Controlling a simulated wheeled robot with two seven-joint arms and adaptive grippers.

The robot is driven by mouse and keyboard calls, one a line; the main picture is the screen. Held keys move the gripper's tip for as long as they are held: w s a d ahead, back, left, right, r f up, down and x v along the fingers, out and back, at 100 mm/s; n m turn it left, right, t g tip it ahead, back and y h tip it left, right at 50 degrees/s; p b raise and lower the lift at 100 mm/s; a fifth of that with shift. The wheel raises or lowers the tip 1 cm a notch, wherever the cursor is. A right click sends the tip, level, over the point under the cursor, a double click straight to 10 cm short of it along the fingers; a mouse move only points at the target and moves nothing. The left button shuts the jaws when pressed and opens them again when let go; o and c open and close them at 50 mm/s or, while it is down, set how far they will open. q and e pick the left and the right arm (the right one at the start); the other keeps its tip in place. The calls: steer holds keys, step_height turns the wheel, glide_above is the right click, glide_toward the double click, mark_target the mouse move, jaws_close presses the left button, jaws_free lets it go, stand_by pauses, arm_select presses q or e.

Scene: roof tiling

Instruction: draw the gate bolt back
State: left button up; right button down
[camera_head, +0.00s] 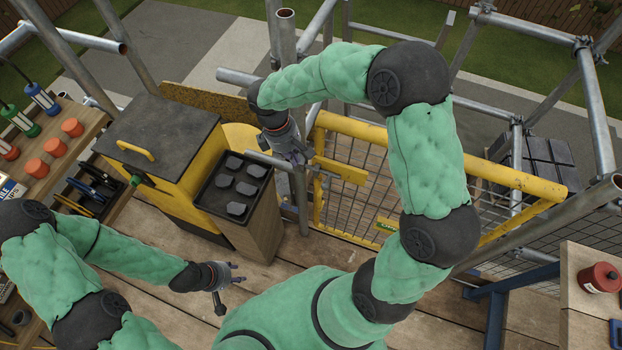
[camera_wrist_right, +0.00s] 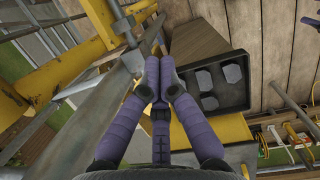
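The yellow gate (camera_head: 355,203) with dark mesh stands right of centre in the head view, beside an upright grey post. A yellow plate (camera_head: 340,170) sits at its near-post end. The bolt itself is hard to make out behind my gripper. My right gripper (camera_head: 300,155) is at the post and the gate's latch end. In the wrist view its purple fingers (camera_wrist_right: 157,72) have their tips together, right beside a grey metal bracket (camera_wrist_right: 133,61). I see nothing clearly between the tips. My left gripper (camera_head: 232,275) is open and empty above the wooden deck.
A black-topped yellow cabinet (camera_head: 160,138) and a dark tray of grey pieces (camera_head: 226,207) stand left of the gate. A wooden bench with orange items (camera_head: 55,146) is at far left. Scaffold tubes surround the gate. A red can (camera_head: 600,278) is at right.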

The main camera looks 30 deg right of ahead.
steer(key=s+d+f+b, duration=0.1)
steer(key=s+d+f, duration=0.1)
steer(key=f, duration=0.3)
steer(key=s+d+f+b, duration=0.1)
steer(key=d+f+b, duration=0.1)
steer(key=f, duration=0.4)
steer(key=shift+s+d+f, duration=0.15)
steer(key=shift+s+d, duration=0.05)
steer(key=shift+s, duration=0.2)
steer(key=s+d, duration=0.1)
steer(key=s, duration=0.1)
steer(key=s+d, duration=0.2)
steer(key=shift+d, duration=0.15)
